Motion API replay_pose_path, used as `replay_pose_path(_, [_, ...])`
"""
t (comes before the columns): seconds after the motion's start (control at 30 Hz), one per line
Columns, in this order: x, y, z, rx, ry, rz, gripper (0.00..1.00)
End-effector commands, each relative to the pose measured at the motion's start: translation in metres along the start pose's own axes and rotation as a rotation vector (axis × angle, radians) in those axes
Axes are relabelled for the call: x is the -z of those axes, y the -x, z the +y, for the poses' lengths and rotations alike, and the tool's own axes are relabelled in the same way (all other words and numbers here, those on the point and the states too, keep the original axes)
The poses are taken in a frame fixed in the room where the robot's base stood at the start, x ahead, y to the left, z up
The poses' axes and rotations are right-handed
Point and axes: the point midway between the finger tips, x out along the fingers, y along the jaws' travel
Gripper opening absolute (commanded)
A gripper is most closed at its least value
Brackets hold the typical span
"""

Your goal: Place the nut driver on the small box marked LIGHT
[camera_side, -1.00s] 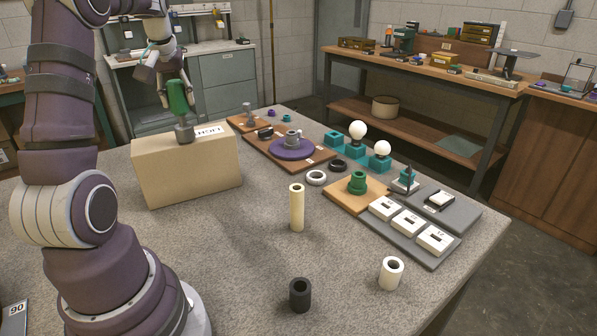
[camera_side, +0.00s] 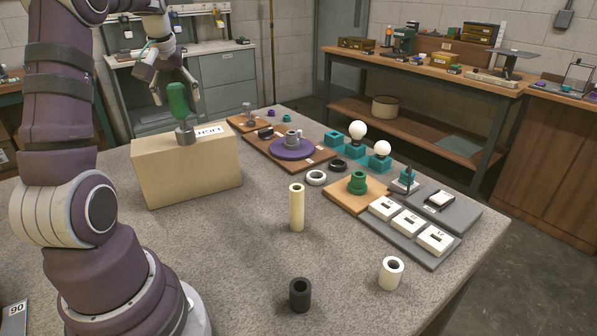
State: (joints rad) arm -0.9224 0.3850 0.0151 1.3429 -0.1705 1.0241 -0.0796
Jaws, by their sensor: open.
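The nut driver (camera_side: 178,102), with a green handle and a grey metal socket at its lower end, stands upright on top of the tan box marked LIGHT (camera_side: 185,170). The label lies on the box's top, right of the socket. My gripper (camera_side: 174,95) is open around the upper part of the green handle, one finger to each side. The fingers look apart from the handle. Part of the box's top is hidden behind the driver.
A cream tube (camera_side: 297,208), a black cylinder (camera_side: 300,295) and a white ring-shaped cylinder (camera_side: 391,273) stand on the grey table (camera_side: 230,280). A purple disc (camera_side: 291,148) on a brown board and white bulbs (camera_side: 358,130) stand farther back.

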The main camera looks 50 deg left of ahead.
Motion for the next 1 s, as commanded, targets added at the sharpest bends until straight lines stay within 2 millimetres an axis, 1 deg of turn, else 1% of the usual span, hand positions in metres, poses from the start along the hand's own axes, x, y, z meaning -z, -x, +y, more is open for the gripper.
replay_pose_path(0.2, [0.001, 0.054, 0.001, -0.003, -0.001, 0.009, 0.64])
replay_pose_path(0.33, [0.0, 0.086, 0.001, -0.004, -0.002, 0.007, 0.64])
replay_pose_path(0.4, [0.001, 0.097, 0.001, -0.002, -0.001, 0.005, 0.64])
replay_pose_path(0.53, [0.0, 0.11, 0.001, -0.002, -0.003, 0.002, 0.64])
replay_pose_path(0.57, [-0.002, 0.111, 0.002, -0.006, -0.009, 0.001, 0.64])
replay_pose_path(0.63, [-0.01, 0.115, 0.011, -0.032, -0.053, 0.0, 0.64])
replay_pose_path(0.67, [-0.017, 0.116, 0.018, -0.052, -0.087, -0.001, 0.64])
replay_pose_path(0.77, [-0.056, 0.121, 0.051, -0.153, -0.276, 0.003, 0.64])
replay_pose_path(0.8, [-0.077, 0.123, 0.064, -0.2, -0.37, 0.009, 0.64])
replay_pose_path(0.87, [-0.114, 0.124, 0.081, -0.27, -0.518, 0.02, 0.64])
replay_pose_path(0.9, [-0.14, 0.123, 0.089, -0.315, -0.615, 0.031, 0.64])
replay_pose_path(0.97, [-0.177, 0.121, 0.096, -0.375, -0.752, 0.046, 0.64])
replay_pose_path(1.0, [-0.199, 0.118, 0.098, -0.41, -0.831, 0.058, 0.64])
